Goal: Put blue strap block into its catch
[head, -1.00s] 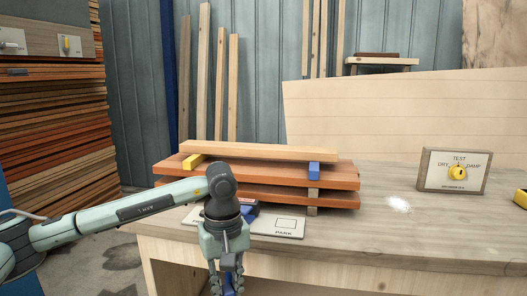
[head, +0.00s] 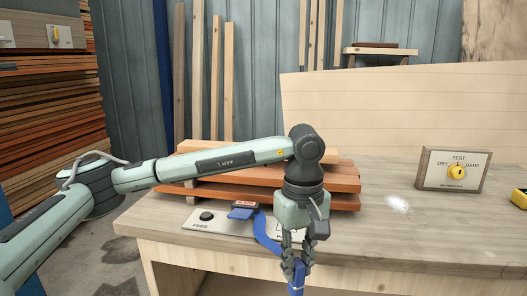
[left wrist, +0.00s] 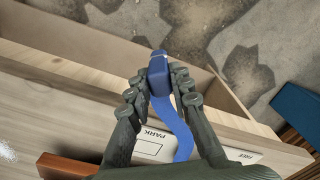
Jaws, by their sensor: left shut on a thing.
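My left gripper (head: 297,250) is shut on the blue strap block (head: 297,279), in front of the bench's front edge. In the left wrist view the block (left wrist: 158,72) sits between the fingertips. A blue strap (head: 265,237) runs from it, slack and curved, back to a blue housing (head: 242,213) with a red label on a pale plate (head: 212,226). The plate carries a black button marked FREE and an outlined PARK rectangle (left wrist: 149,148), which is empty in the wrist view. I cannot make out the catch. My right gripper is not in view.
Stacked orange boards (head: 345,185) lie behind my left arm, which hides much of them. A test box (head: 452,170) with a yellow knob stands on the bench (head: 420,228) at right. A tall pale board (head: 400,115) stands behind. The bench's front right is largely clear.

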